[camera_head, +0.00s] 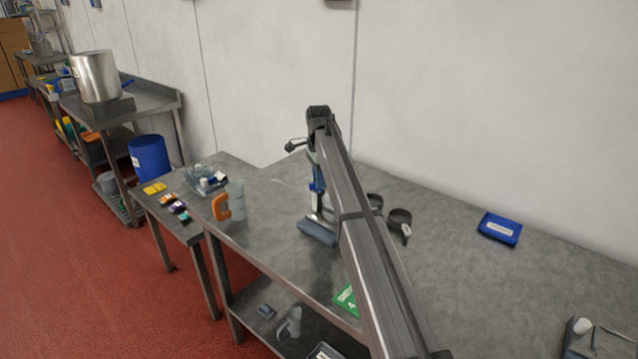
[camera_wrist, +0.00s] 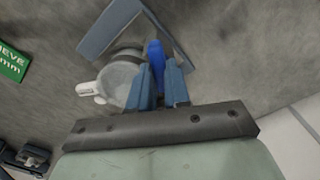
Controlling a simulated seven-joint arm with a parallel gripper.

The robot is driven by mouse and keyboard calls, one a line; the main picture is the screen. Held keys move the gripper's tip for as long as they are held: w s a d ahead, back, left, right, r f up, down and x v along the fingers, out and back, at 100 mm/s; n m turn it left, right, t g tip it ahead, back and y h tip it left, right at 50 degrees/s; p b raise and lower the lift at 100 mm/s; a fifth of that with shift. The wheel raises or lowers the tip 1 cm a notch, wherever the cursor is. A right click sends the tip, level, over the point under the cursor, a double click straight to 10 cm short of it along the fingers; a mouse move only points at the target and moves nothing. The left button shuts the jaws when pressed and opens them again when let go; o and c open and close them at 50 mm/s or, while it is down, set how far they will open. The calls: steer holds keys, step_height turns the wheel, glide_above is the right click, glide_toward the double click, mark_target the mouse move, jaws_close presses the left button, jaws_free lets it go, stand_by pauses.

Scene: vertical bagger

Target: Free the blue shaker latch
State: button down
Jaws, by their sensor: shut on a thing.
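The blue shaker latch (camera_wrist: 155,52) stands up between the two fingers of my gripper (camera_wrist: 161,85) in the wrist view. My gripper is shut on it, with its upper end showing beyond the fingertips. The shaker's round grey body (camera_wrist: 118,82) lies just left of the fingers, with a pale lever at its left side. A flat grey-blue plate (camera_wrist: 108,28) is beside the shaker. In the head view my arm hides most of the shaker, and the grey-blue plate (camera_head: 317,232) shows at its foot.
A blue labelled box (camera_head: 500,228) lies further right. An orange-handled jug (camera_head: 236,200) stands at the table's left end. A green sign (camera_head: 346,300) is near the front edge. The table's middle right is clear.

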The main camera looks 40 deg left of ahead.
steer(key=shift+n, duration=3)
steer(key=c, duration=0.9)
jaws_free()
steer(key=shift+r, duration=0.15)
steer(key=shift+r, duration=2.4)
step_height(320, 180, up, 14)
steer(key=shift+f, duration=0.1)
